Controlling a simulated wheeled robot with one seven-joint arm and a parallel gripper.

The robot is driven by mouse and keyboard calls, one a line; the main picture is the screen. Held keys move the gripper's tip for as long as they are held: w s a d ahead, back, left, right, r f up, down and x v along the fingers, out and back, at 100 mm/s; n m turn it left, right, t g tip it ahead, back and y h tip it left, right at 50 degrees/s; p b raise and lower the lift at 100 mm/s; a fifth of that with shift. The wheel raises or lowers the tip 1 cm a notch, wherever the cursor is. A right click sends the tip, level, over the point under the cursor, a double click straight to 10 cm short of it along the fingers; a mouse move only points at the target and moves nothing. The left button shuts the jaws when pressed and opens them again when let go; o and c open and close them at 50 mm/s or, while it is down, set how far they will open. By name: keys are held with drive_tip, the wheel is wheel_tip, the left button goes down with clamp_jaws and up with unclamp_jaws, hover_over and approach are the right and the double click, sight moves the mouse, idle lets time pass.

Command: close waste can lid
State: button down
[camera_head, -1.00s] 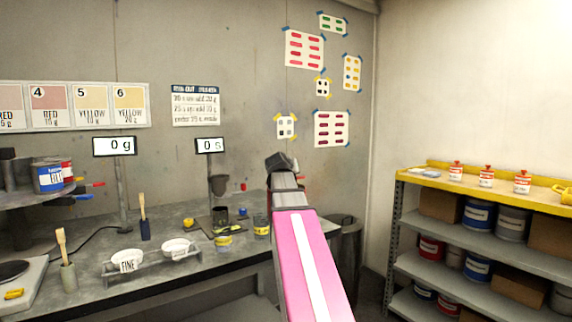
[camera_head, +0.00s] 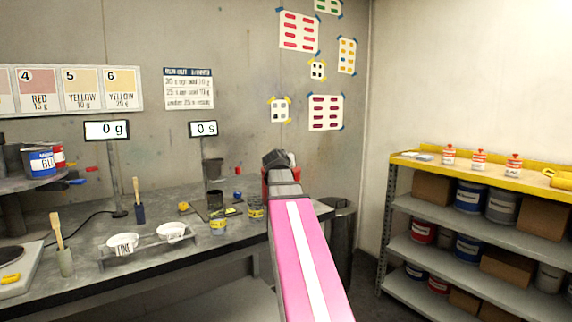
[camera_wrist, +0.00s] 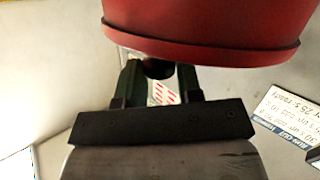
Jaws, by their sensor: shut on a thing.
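A large red round body with a raised rim, which looks like the waste can with its lid (camera_wrist: 200,52), fills the top of the wrist view. My gripper (camera_wrist: 160,78) is shut on a small dark knob or handle at the edge of this red rim. The picture does not show clearly how far the lid is open. In the head view, my pink arm hides most of the red thing, and only a sliver of red shows beside my wrist. My gripper's fingertips are hidden there.
A grey bench (camera_head: 185,255) with cups, tins and brushes lies to the left of my arm. A dark bin (camera_head: 341,235) stands right of my arm. A yellow-topped shelf (camera_head: 430,163) with cans is at the right. Floor shows between bin and shelf.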

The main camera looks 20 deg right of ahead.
drive_tip(key=shift+s+f, duration=0.35)
drive_tip(key=shift+f, duration=0.2)
drive_tip(key=c, duration=0.8)
unclamp_jaws()
drive_tip(key=shift+g, duration=0.3)
drive_tip(key=shift+s, duration=0.2)
drive_tip(key=shift+s+a, duration=0.15)
drive_tip(key=shift+a, duration=0.05)
drive_tip(key=r+v, duration=0.1)
drive_tip(key=v, duration=0.9)
drive_tip(key=shift+w+d+f, duration=0.1)
drive_tip(key=shift+w, duration=0.1)
